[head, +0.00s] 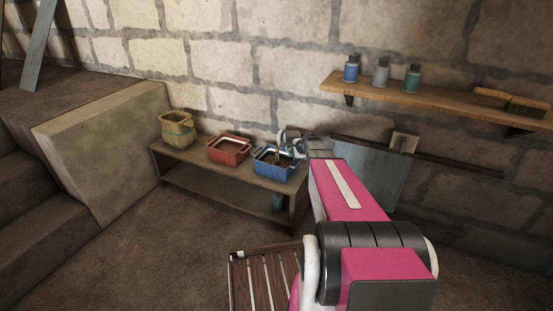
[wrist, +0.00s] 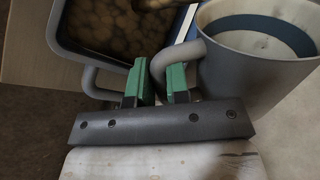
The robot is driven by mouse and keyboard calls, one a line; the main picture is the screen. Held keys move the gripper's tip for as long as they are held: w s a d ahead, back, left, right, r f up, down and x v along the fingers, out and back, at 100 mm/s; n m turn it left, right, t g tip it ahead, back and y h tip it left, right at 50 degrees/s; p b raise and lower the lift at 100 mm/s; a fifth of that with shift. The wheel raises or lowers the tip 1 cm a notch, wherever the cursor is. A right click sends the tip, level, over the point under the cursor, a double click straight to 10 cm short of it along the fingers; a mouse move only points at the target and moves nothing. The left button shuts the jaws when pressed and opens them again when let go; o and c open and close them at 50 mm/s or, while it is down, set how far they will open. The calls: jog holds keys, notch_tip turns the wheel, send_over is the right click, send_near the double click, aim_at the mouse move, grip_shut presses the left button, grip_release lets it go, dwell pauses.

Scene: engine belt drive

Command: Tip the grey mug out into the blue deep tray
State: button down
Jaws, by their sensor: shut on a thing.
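The blue deep tray (head: 272,170) stands at the right end of the low wooden bench. In the wrist view, a dark-rimmed tray (wrist: 58,30) at the upper left holds many brown round pieces. My gripper (wrist: 160,85) has green fingers shut on the handle of the grey mug (wrist: 240,85). The mug is at the upper right of the wrist view, beside and apparently above the tray; its inside shows only partly. In the head view my gripper (head: 293,145) is over the tray's back right part, and a brownish streak shows above the tray.
A red tray (head: 230,150) stands left of the blue one, and a yellow-green pot (head: 178,128) at the bench's left end. A teal container (head: 279,201) is on the lower shelf. A wall shelf (head: 430,97) with bottles and a brush is at the right. A slatted wooden thing (head: 262,280) is in front.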

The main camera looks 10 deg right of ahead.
jog(key=shift+s+a+f+h, duration=0.1)
jog(key=shift+a+f+h, duration=0.15)
jog(key=shift+h, duration=0.05)
dwell(0.4)
jog(key=shift+r+n+t+h+p, duration=0.3)
jog(key=shift+n+h+p, duration=0.25)
jog(key=shift+h, duration=0.15)
dwell(0.6)
jog(key=shift+a+f+n+t+h+p, duration=0.15)
jog(key=shift+f+n+t+h+p, duration=0.2)
jog(key=shift+f+h, duration=0.3)
dwell(0.8)
jog(key=shift+r, duration=0.1)
